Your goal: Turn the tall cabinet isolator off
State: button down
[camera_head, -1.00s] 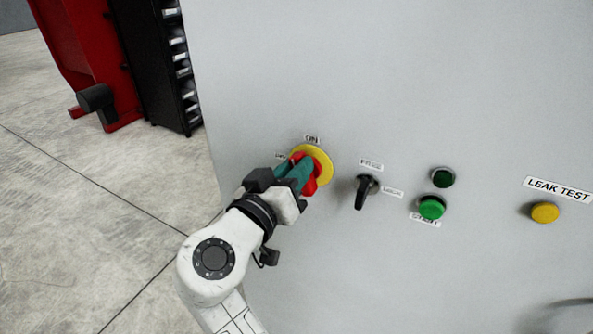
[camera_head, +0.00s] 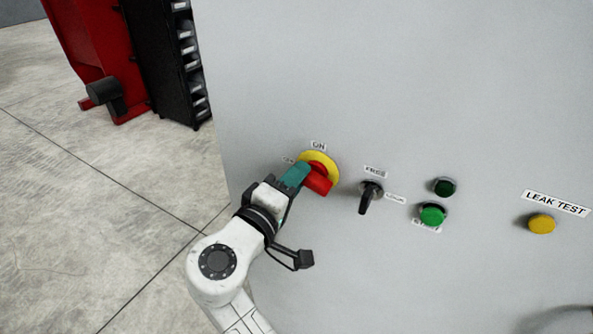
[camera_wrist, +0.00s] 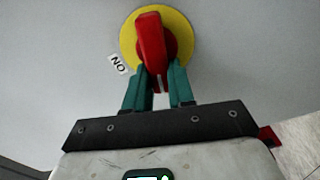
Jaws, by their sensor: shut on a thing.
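The isolator is a red handle (camera_head: 319,184) on a round yellow plate (camera_head: 323,158) on the grey cabinet front. An ON label (camera_head: 318,146) is above the plate. A smaller label (camera_head: 288,161) to its left is partly hidden. My gripper (camera_head: 298,174) reaches in from the lower left, its teal fingers on the handle. In the wrist view, the fingers (camera_wrist: 160,88) lie on either side of the handle's near end, shut on it.
Right of the isolator are a black selector switch (camera_head: 369,194), a dark green lamp (camera_head: 444,187), a green button (camera_head: 432,215) and a yellow button (camera_head: 541,224) under a LEAK TEST label (camera_head: 556,204). Open floor (camera_head: 110,210) lies left of the cabinet.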

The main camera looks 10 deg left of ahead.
jog(key=shift+w+f+n+p, duration=0.15)
jog(key=shift+n+p, duration=0.5)
jog(key=shift+n, duration=0.75)
jog(key=c, duration=1)
grip_release()
jog(key=shift+f, duration=0.1)
jog(key=shift+o, duration=0.2)
jog(key=b+v, duration=0.2)
jog(key=v, duration=0.9)
